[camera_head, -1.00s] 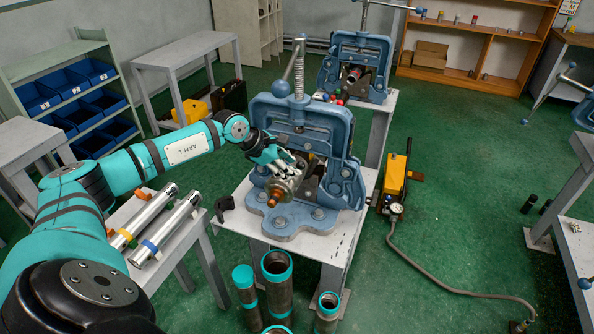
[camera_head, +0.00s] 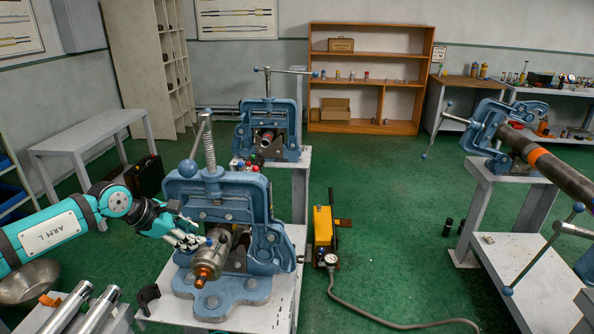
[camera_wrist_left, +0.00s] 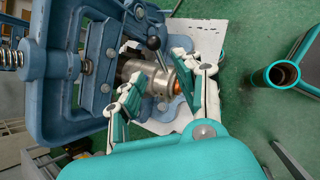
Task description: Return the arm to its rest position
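My left gripper (camera_head: 190,239) is beside the front blue pipe vise (camera_head: 222,203), just left of a metal fitting (camera_head: 212,262) with a copper-coloured tip that sits in the vise. In the left wrist view the fingers (camera_wrist_left: 158,80) are spread apart. The fitting (camera_wrist_left: 165,82) shows between and beyond them, and the fingers do not look closed on it. My left arm (camera_head: 50,233) reaches in from the left edge. My right gripper is not in view.
A second blue vise (camera_head: 268,125) stands behind. A yellow pump (camera_head: 323,228) with a gauge and hose is on the floor to the right. Another vise (camera_head: 500,130) holds a long pipe at right. Silver cylinders (camera_head: 82,310) lie at lower left. Green floor is open in the middle.

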